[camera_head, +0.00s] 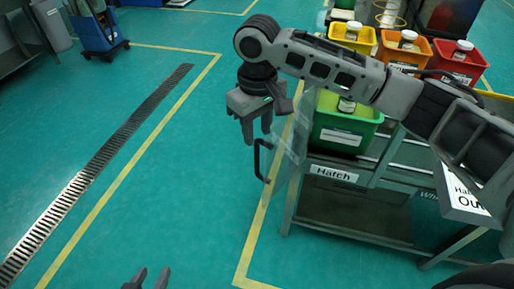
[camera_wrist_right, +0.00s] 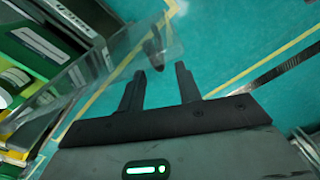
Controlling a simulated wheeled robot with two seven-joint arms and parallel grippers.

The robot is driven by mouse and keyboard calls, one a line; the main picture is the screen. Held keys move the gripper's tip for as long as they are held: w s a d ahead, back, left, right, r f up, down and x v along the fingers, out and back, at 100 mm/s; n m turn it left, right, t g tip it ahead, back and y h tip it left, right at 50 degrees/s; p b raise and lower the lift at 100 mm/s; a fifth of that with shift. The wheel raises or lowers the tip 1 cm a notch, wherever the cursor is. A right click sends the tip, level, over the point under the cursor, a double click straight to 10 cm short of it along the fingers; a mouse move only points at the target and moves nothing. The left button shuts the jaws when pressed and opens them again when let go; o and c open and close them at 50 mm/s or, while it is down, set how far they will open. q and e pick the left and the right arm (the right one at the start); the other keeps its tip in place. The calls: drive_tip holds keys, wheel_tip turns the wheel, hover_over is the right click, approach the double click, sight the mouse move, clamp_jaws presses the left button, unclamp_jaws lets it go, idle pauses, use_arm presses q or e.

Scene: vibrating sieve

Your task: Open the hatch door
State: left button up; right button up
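The hatch door is a clear panel (camera_head: 286,148) at the left end of the grey workstation, beside its "Hatch" label (camera_head: 333,173). It stands out from the frame, and its far edges are hard to see. A black handle (camera_head: 260,161) sits on its left side. My right gripper (camera_head: 257,138) points down just above the handle, open and empty. In the right wrist view, the open fingers (camera_wrist_right: 160,86) have the clear panel (camera_wrist_right: 118,55) and dark handle (camera_wrist_right: 155,52) beyond them. My left gripper (camera_head: 147,278) is open and empty at the bottom edge, away from the door.
A green bin (camera_head: 342,132) with a bottle stands on the workstation behind my right arm. Yellow (camera_head: 352,37), orange (camera_head: 403,53) and red (camera_head: 458,64) bins stand further back. The floor left of the door is clear, with a drain grate (camera_head: 100,165).

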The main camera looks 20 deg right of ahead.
sight(257, 144)
wheel_tip(257, 144, down, 6)
drive_tip(key=shift+f, duration=0.25)
use_arm(q)
drive_tip(key=shift+w+r, duration=0.15)
drive_tip(key=shift+w, duration=0.05)
